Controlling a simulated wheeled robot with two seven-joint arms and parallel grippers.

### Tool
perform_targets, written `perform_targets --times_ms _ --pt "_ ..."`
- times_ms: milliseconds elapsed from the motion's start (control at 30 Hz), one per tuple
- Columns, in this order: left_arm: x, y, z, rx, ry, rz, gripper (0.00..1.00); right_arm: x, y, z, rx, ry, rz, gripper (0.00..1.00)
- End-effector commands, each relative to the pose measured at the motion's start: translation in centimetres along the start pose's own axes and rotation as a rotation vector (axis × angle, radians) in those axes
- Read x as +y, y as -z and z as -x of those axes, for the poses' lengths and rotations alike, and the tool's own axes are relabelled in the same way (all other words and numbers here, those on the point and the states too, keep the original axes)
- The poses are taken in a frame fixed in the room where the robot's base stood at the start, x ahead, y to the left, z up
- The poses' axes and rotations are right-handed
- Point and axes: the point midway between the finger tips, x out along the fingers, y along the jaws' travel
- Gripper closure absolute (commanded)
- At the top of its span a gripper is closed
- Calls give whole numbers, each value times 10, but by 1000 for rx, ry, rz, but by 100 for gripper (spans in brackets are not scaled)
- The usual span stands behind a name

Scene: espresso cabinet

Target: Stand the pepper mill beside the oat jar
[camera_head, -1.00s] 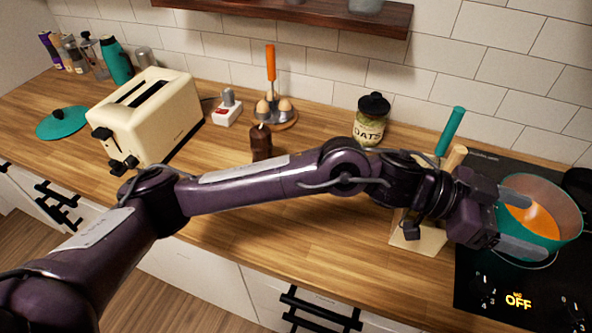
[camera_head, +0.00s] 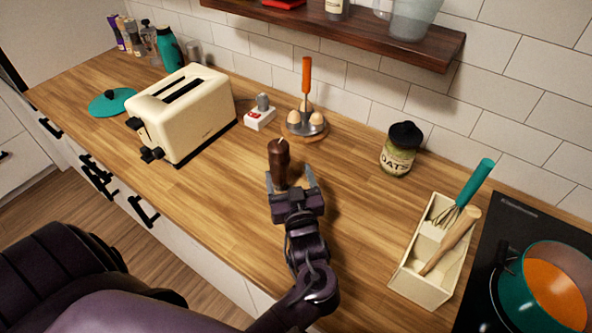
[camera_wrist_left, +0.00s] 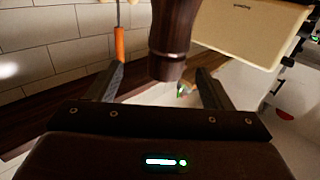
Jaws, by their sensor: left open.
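The pepper mill (camera_head: 280,163) is dark brown and stands upright on the wooden counter, left of the oat jar. In the left wrist view the mill (camera_wrist_left: 173,40) shows close up, with part of it cut off by the top edge. My left gripper (camera_head: 290,180) is open, its two fingers on either side of the mill's lower part; I cannot tell whether they touch it. The oat jar (camera_head: 399,157), glass with a black lid and an OATS label, stands to the right near the tiled wall. My right gripper is out of view.
A cream toaster (camera_head: 190,110) stands to the left. An egg holder (camera_head: 305,124) with an orange handle is behind the mill. A utensil box (camera_head: 410,285) and a pot (camera_head: 525,300) on the hob are to the right. Bare counter lies between mill and jar.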

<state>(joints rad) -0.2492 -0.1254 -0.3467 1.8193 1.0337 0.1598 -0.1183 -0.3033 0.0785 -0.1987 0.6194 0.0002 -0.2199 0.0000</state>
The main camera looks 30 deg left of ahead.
Motion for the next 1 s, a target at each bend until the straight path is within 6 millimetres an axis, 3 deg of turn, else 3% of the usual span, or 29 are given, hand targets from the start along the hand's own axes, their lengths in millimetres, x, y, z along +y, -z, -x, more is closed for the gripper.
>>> perform_targets --times_ms 133,533,700,967,1000 --pt "-14 -5 -5 -14 35 -34 27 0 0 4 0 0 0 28" --pt "-8 10 -56 -12 32 -31 27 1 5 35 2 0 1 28" --pt "-8 5 -74 -13 30 -30 27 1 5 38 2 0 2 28" --pt "-9 3 -76 -15 30 -27 27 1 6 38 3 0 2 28" --pt "-9 3 -76 -15 30 -27 32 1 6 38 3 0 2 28"
